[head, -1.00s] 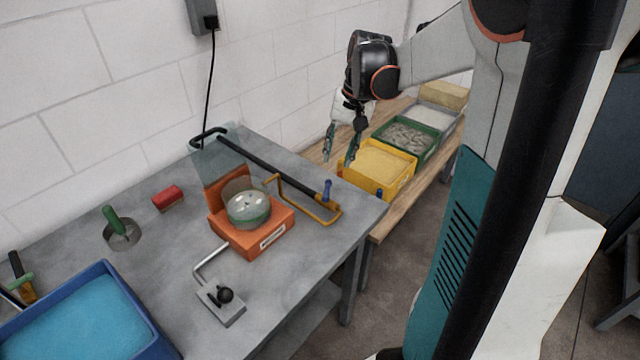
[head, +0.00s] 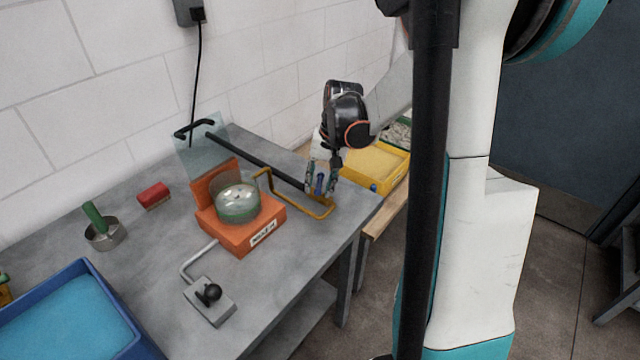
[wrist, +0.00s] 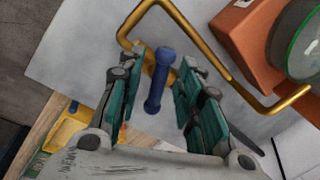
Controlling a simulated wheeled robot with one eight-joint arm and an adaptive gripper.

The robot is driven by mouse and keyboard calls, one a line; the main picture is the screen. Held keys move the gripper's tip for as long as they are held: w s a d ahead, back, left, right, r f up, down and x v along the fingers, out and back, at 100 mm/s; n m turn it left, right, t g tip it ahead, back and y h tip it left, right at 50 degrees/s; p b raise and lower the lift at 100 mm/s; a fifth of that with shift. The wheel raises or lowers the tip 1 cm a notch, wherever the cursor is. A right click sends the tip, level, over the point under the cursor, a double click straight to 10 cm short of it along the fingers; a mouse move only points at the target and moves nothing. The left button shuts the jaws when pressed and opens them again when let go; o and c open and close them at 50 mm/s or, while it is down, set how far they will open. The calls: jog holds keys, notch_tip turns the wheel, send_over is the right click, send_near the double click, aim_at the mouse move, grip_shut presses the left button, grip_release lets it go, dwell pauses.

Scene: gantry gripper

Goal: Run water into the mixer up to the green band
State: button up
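The mixer (head: 243,233) is an orange base with a clear round bowl (head: 238,206) on top. A green band shows on the bowl, also in the wrist view (wrist: 297,45). I cannot tell the water level. A brass pipe (head: 293,203) runs from beside the bowl to a tap with an upright blue handle (head: 319,184). My gripper (head: 320,187) is over the tap, pointing down. In the wrist view, its open fingers (wrist: 165,75) stand on either side of the blue handle (wrist: 158,82), with gaps showing.
A grey box with a black knob (head: 209,299) stands in front of the mixer. A red block (head: 153,195), a green-handled pan (head: 102,236) and a blue tub (head: 130,335) are left. A yellow bin (head: 375,168) is right.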

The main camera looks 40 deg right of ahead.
grip_shut()
dwell(0.3)
jog(key=shift+w+a+m+t+h+p, duration=0.15)
jog(key=shift+m+h+p, duration=0.1)
jog(key=shift+m, duration=1.3)
jog(key=shift+w+a+m+t+h+p, duration=0.15)
jog(key=shift+m+h+p, duration=0.1)
jog(key=shift+m, duration=1.3)
jog(key=shift+s+d, duration=0.1)
grip_release()
